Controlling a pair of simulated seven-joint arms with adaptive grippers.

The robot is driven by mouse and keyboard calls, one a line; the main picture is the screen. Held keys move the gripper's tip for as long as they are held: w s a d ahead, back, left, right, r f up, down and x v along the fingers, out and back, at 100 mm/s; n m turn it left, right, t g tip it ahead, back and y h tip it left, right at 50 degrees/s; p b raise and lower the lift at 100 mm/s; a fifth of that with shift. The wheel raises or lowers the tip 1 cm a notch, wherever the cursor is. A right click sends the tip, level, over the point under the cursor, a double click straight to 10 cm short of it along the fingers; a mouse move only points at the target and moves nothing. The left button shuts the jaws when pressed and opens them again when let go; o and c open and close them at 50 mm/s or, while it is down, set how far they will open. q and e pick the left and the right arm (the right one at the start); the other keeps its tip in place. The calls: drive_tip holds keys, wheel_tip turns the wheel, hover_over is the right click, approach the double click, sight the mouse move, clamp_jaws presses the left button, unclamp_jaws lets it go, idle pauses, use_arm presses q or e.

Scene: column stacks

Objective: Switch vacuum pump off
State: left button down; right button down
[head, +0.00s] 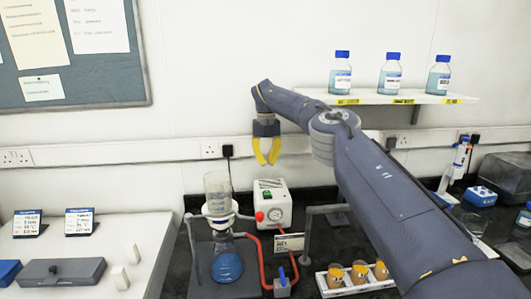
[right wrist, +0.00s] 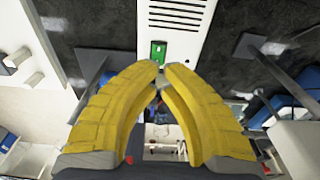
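The vacuum pump (head: 283,212) is a white box with a round gauge on the bench against the wall. The switch position is too small to read. My left gripper is not in view.
A filter flask with blue liquid (head: 228,267) stands left of the pump, joined by red tubing (head: 262,257). Blue-capped bottles (head: 390,75) stand on the wall shelf (head: 420,98).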

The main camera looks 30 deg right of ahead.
drive_tip(key=shift+w+r, duration=0.2)
drive_tip(key=shift+r, duration=1.45)
